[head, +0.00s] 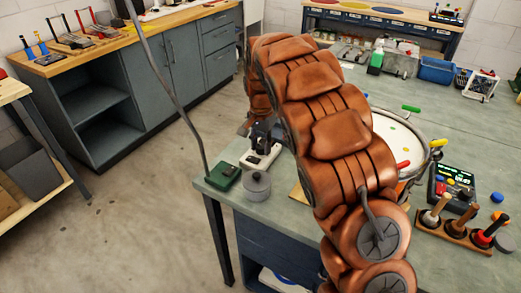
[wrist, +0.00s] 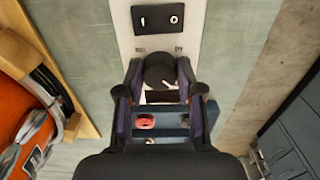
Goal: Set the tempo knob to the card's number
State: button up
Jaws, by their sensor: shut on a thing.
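A white box (wrist: 122,35) with a round black knob (wrist: 158,70) lies under my gripper in the wrist view. The knob carries a white pointer mark. My gripper (wrist: 158,77) has its two fingers on either side of the knob and is shut on it. A black panel (wrist: 158,20) with two white marks sits on the box beyond the knob. In the head view the white box (head: 262,161) is at the bench's left corner, with my gripper (head: 262,141) over it, partly hidden by my arm. I cannot make out a number card.
A green box (head: 222,176) and a grey round object (head: 257,185) stand close to the white box near the bench edge. A drum (head: 400,140), a control unit with coloured buttons (head: 452,187) and a mallet rack (head: 455,233) are to the right of my arm.

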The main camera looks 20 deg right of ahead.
aim_at(261, 146)
jog(key=shift+r+n+b, duration=0.1)
jog(key=shift+n+b, duration=0.2)
jog(key=shift+n, duration=0.6)
jog(key=o, duration=1.2)
jog(key=shift+c, duration=0.2)
notch_tip(261, 146, up, 12)
